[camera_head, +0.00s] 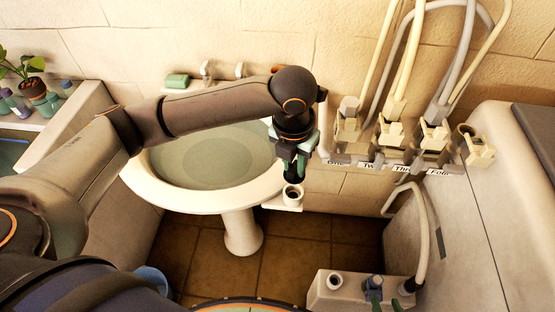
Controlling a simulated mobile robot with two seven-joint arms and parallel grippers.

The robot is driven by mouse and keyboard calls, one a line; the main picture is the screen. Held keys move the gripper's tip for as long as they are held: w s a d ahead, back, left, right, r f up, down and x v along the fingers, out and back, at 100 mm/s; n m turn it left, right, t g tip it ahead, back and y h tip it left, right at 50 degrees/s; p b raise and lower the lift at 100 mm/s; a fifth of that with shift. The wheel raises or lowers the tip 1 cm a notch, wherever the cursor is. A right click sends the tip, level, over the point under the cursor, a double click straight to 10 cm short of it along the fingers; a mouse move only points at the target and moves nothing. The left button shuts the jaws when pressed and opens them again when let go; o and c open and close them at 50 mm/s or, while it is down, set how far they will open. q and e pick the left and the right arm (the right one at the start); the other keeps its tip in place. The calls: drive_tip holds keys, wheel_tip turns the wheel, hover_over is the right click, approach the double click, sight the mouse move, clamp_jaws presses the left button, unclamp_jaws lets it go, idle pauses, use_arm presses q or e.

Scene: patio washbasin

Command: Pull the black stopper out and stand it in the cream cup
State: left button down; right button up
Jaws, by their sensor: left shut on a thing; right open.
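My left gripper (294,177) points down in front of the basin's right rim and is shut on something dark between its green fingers. This looks like the black stopper, but the fingers hide most of it. The cream cup (293,201) is right below the fingertips, on a small pale ledge; its mouth looks dark. I cannot tell whether the held thing touches the cup. A pale box (318,296) at the bottom has a round port with a dark opening (335,281).
The white pedestal basin (150,189) holds water below my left arm. Labelled hose connectors (390,134) hang on the wall at right. A potted plant (32,88) stands far left.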

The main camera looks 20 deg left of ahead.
sight(294, 180)
use_arm(q)
drive_tip(key=shift+d, duration=0.15)
drive_tip(key=shift+f+b, duration=0.35)
drive_tip(key=shift+f, duration=0.55)
wheel_tip(294, 180, down, 3)
drive_tip(key=shift+r+b, duration=0.1)
drive_tip(key=shift+b, duration=1)
drive_tip(key=shift+f+b, duration=0.65)
drive_tip(key=shift+b, duration=0.05)
drive_tip(key=shift+r, duration=0.1)
drive_tip(key=shift+p, duration=0.6)
drive_tip(key=shift+p, duration=0.5)
drive_tip(key=shift+f, duration=0.65)
